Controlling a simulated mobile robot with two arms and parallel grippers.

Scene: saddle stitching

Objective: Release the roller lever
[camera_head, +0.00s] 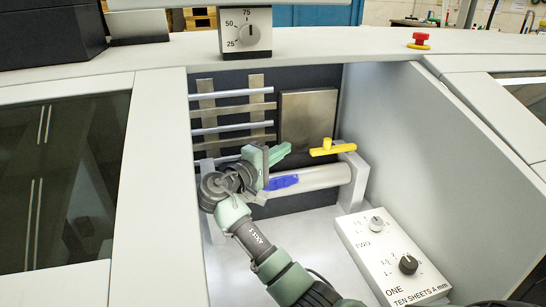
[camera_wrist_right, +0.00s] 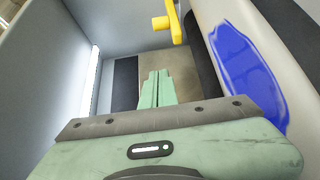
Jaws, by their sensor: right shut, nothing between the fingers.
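The yellow roller lever (camera_head: 328,148) sits at the right end of the grey roller (camera_head: 322,176), inside the machine's recess. A blue patch (camera_head: 284,182) marks the roller's left part. My right gripper (camera_head: 281,153) is shut and empty, left of the lever and above the roller, apart from the lever. In the right wrist view, its green fingers (camera_wrist_right: 157,88) are pressed together, with the yellow lever (camera_wrist_right: 171,22) beyond them and the blue patch (camera_wrist_right: 248,65) to the right. My left gripper is not in view.
Horizontal rods (camera_head: 232,110) and a metal plate (camera_head: 308,118) are on the recess's back wall. A white control box (camera_head: 385,258) with knobs stands at the lower right. The recess's side panel (camera_head: 430,150) bounds the right. A red button (camera_head: 420,38) is on top.

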